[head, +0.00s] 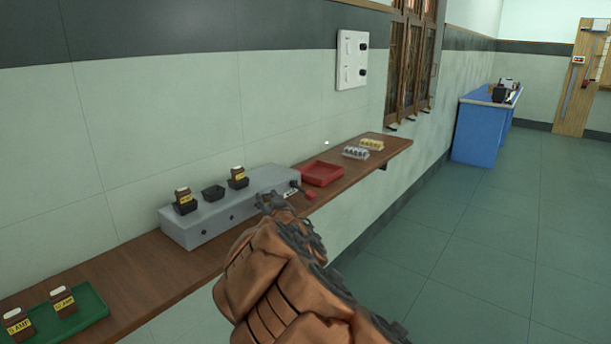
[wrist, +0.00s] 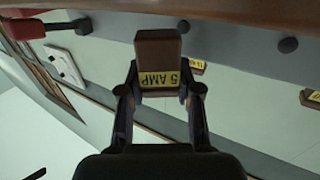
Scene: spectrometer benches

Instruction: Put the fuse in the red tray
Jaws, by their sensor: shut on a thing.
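My gripper (head: 270,203) is shut on a brown fuse (wrist: 158,50) with a yellow "5 AMP" label, gripped between both fingertips (wrist: 160,88) in the wrist view. In the head view my gripper is in front of the right end of the grey fuse box, left of the red tray and apart from it; the held fuse cannot be made out there. The red tray (head: 322,173) lies on the wooden shelf just right of the box, and its visible floor looks empty.
The grey box (head: 215,215) carries two brown fuses (head: 184,200) (head: 238,177) with an empty black holder (head: 213,192) between them. A red-ended lever (head: 309,196) sticks out at its right end. A green tray (head: 93,308) holds two fuses. Small blocks (head: 356,153) stand beyond the red tray.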

